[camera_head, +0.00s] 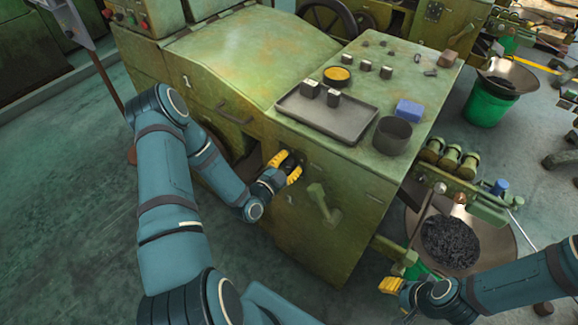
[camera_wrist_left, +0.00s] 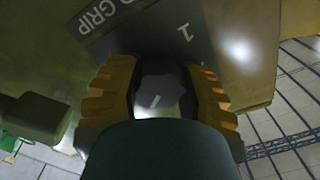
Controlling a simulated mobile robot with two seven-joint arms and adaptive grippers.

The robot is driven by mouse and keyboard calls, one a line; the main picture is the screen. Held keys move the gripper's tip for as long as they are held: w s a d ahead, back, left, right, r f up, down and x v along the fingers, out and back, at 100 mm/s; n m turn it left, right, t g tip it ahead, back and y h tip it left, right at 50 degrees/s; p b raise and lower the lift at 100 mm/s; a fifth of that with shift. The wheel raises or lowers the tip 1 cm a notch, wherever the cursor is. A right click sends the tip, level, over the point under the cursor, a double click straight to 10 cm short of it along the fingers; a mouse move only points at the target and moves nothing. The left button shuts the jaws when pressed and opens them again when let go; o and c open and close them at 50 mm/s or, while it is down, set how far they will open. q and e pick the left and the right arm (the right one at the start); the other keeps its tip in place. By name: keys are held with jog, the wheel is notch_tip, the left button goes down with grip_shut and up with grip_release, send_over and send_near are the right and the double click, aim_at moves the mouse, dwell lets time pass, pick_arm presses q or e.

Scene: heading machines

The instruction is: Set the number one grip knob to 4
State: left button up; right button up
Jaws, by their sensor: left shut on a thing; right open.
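The number one machine (camera_head: 250,80) is a green cabinet with a white "1" on its side. My left gripper (camera_head: 286,168) is at its front face, with yellow fingers on both sides of the dark grip knob (camera_head: 290,163). In the left wrist view, the left gripper (camera_wrist_left: 158,95) is shut on the grip knob (camera_wrist_left: 155,92), which shows a pale mark. A plate behind it reads "GRIP" (camera_wrist_left: 100,14) and "1" (camera_wrist_left: 184,33); other dial numbers are hidden. My right gripper (camera_head: 390,286) is open and empty at the lower right, apart from the machine.
A green lever handle (camera_head: 324,204) sticks out right of the knob. A tray (camera_head: 325,120) with metal blocks, a dark cup (camera_head: 392,135) and a blue block (camera_head: 409,110) stand on top. A pan of dark pieces (camera_head: 450,242) is at right.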

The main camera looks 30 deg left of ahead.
pick_arm(q)
jog(key=shift+w+r+m+b, duration=0.1)
jog(key=shift+m+b, duration=0.25)
jog(key=shift+m, duration=0.25)
jog(key=o, duration=1.2)
jog(key=shift+s, duration=0.3)
jog(key=s, duration=1.1)
jog(key=shift+s+a, duration=0.25)
jog(key=shift+a, duration=0.2)
